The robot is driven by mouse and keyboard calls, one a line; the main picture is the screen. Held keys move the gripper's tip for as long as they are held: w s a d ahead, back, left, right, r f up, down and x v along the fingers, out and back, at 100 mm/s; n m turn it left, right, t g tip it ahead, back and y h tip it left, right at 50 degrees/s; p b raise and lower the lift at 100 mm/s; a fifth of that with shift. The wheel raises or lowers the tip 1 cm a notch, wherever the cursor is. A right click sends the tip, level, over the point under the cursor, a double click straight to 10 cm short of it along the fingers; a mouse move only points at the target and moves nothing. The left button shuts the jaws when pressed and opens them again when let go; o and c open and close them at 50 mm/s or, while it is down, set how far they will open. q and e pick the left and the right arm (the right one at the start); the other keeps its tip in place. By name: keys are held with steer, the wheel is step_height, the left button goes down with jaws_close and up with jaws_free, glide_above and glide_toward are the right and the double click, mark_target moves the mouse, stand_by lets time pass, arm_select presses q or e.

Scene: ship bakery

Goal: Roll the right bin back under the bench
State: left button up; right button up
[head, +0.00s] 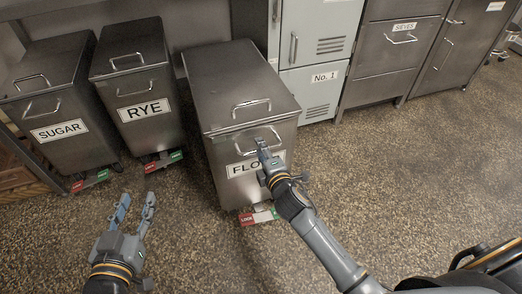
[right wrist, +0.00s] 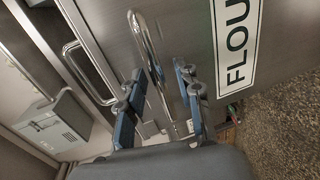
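The right bin (head: 235,85) is a grey metal bin labelled FLOUR, its word partly hidden by my right gripper. It stands further out than the two bins to its left. Its front has a bar handle (head: 243,146), also seen in the right wrist view (right wrist: 146,42). My right gripper (head: 262,146) is at this handle; in the right wrist view its fingers (right wrist: 161,92) are apart, with the bar between them and gaps visible. My left gripper (head: 136,204) is open and empty over the floor, left of the flour bin. The bench (head: 85,14) shows only partly at top left.
The SUGAR bin (head: 55,95) and RYE bin (head: 133,65) stand to the left. A red and green lock pedal (head: 258,217) is at the flour bin's foot. Lockers (head: 315,85) and steel cabinets (head: 392,60) stand behind right. The floor in front is clear.

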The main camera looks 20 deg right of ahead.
arm_select(q)
steer(key=shift+w+r, duration=0.1)
steer(key=shift+r, duration=0.2)
arm_select(e)
steer(key=shift+w, duration=0.2)
jaws_close()
steer(key=shift+w, duration=0.1)
